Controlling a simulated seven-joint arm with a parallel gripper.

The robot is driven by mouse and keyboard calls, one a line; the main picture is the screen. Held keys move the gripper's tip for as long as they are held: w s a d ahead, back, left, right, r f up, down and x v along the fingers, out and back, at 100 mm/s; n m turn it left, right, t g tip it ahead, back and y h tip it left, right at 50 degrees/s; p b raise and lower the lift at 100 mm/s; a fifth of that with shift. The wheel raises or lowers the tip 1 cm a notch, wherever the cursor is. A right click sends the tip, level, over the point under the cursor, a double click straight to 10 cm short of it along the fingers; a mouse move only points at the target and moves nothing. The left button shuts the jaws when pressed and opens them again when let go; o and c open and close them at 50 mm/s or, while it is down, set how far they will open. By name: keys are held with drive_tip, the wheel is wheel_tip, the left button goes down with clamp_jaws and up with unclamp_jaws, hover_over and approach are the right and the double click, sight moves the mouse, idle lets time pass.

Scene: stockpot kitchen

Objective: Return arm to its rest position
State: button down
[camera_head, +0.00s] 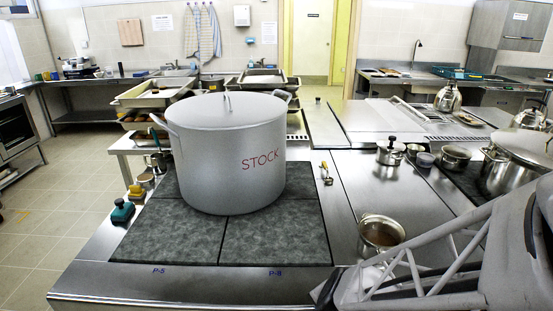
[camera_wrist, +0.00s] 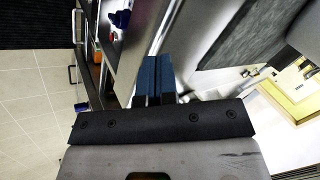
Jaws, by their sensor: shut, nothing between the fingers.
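My arm (camera_head: 440,265) reaches in from the right edge of the head view, over the front right of the steel counter. Its fingertips cannot be made out there. In the wrist view my gripper (camera_wrist: 153,80) shows two dark blue fingers side by side, shut, with nothing between them. The large grey stockpot (camera_head: 222,150), marked STOCK, stands lidded and upright on the dark cooking plates (camera_head: 170,240), apart from my arm.
An open steel pot (camera_head: 380,235) with brown contents stands close beyond my arm. A lidded pot (camera_head: 520,160) is at the right. A green-handled item (camera_head: 122,212) sits at the counter's left edge. The wrist view shows the counter side and tiled floor (camera_wrist: 35,100).

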drive_tip(key=s+d+r+n+g, duration=0.1)
drive_tip(key=s+d+r+n, duration=0.1)
drive_tip(key=r, duration=0.5)
drive_tip(key=s+d+r+n+g+h, duration=0.1)
drive_tip(key=s+d+r+n, duration=0.2)
drive_tip(key=s+r+n, duration=0.2)
drive_tip(key=s+d+r+n+g, duration=0.1)
drive_tip(key=s+d+r+n, duration=0.1)
drive_tip(key=r, duration=0.8)
drive_tip(key=shift+s+d+n+h, duration=0.15)
drive_tip(key=shift+s+n+h, duration=0.15)
drive_tip(key=shift+s+n, duration=0.5)
drive_tip(key=shift+w, duration=0.1)
idle(4.9)
